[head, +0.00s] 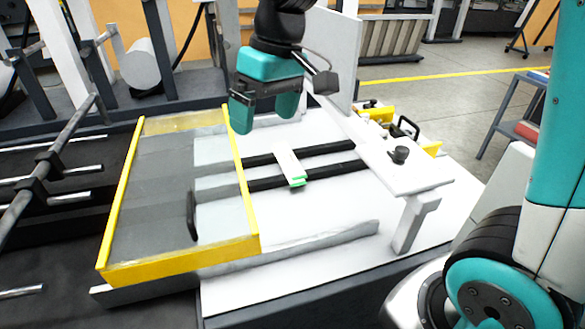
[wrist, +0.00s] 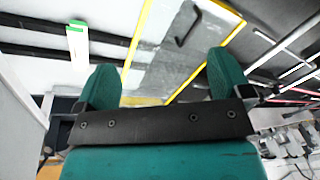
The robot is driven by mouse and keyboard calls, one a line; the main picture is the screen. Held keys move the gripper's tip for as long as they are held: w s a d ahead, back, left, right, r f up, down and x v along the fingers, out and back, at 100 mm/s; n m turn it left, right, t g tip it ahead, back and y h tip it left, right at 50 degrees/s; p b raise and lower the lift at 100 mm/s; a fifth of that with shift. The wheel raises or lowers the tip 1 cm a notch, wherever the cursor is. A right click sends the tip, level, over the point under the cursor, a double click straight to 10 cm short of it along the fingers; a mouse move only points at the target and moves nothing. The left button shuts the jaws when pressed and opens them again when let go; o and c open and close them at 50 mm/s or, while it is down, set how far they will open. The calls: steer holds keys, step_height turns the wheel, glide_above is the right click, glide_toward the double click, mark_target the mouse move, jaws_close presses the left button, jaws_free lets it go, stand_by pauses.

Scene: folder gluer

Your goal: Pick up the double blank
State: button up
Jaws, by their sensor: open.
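The double blank (head: 289,167) is a small white piece with a green edge. In the head view it lies across the two dark rails on the white machine bed, right of the yellow-framed cover. In the wrist view the blank (wrist: 77,42) shows at the upper left, outside the fingers, with its green end toward the top. My gripper (head: 264,112) has teal fingers and is open and empty. It hangs above the bed, up and left of the blank in the head view, apart from it. The gripper (wrist: 162,85) also shows in the wrist view with its fingers spread.
A clear cover with a yellow frame (head: 252,205) and a dark handle (head: 192,216) stands left of the blank. A white plate on a post (head: 410,178) stands to the right. Dark rollers lie at far left. The white bed (head: 300,225) in front of the blank is bare.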

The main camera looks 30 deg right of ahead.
steer(key=w+d+f+m+h+b, duration=0.15)
steer(key=w+d+f, duration=0.25)
steer(key=w, duration=0.4)
steer(key=w+d+f+m+b, duration=0.25)
steer(key=w+d, duration=0.25)
steer(key=w, duration=0.4)
steer(key=m+b, duration=0.1)
steer(key=m, duration=0.1)
glide_above(290, 164)
steer(key=shift+g+h, duration=0.3)
steer(key=shift+h, duration=0.15)
step_height(290, 164, down, 20)
steer(key=shift+f, duration=0.1)
steer(key=shift+f+p, duration=0.75)
steer(key=shift+f, duration=2.05)
steer(key=c, duration=1)
